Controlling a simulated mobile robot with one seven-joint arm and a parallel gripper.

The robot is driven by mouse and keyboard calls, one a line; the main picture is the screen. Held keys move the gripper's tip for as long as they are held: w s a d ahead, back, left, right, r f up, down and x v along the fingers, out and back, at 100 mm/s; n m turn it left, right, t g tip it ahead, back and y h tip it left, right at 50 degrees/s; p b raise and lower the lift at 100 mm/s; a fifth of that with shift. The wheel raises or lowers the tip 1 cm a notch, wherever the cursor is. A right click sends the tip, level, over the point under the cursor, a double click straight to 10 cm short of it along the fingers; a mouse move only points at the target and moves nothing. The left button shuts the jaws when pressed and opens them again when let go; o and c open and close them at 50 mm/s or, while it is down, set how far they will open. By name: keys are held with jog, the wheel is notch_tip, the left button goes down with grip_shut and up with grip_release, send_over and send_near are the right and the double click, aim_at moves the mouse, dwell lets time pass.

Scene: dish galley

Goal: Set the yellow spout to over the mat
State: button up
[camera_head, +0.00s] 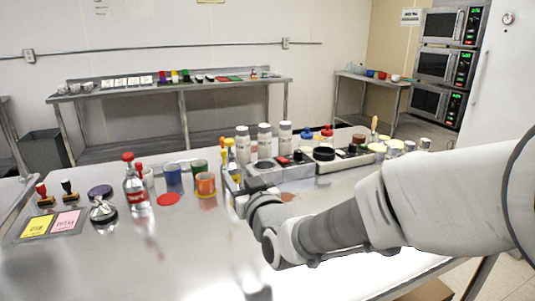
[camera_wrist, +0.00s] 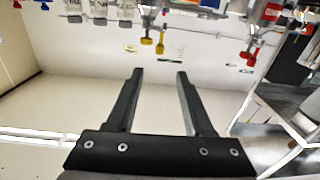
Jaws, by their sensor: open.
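Two bottles with yellow spouts (camera_head: 229,143) stand close together near the middle of the steel counter, partly hidden behind my arm's end. In the wrist view, which is upside down, a yellow spout (camera_wrist: 147,40) shows at the top centre, beyond my fingertips.
Red-spouted bottles (camera_head: 135,185) stand left of the yellow ones. Cups (camera_head: 205,183) stand between them. White-capped shakers (camera_head: 264,140) and trays of small items (camera_head: 340,163) are behind and right. A grey panel (camera_head: 28,228) with yellow and pink cards is at left. The front counter is mostly clear.

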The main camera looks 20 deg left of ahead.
aim_at(225, 154)
jog(key=b+x, duration=0.1)
jog(key=x, duration=1.2)
jog(key=shift+w+a, duration=0.2)
grip_shut()
dwell(1.0)
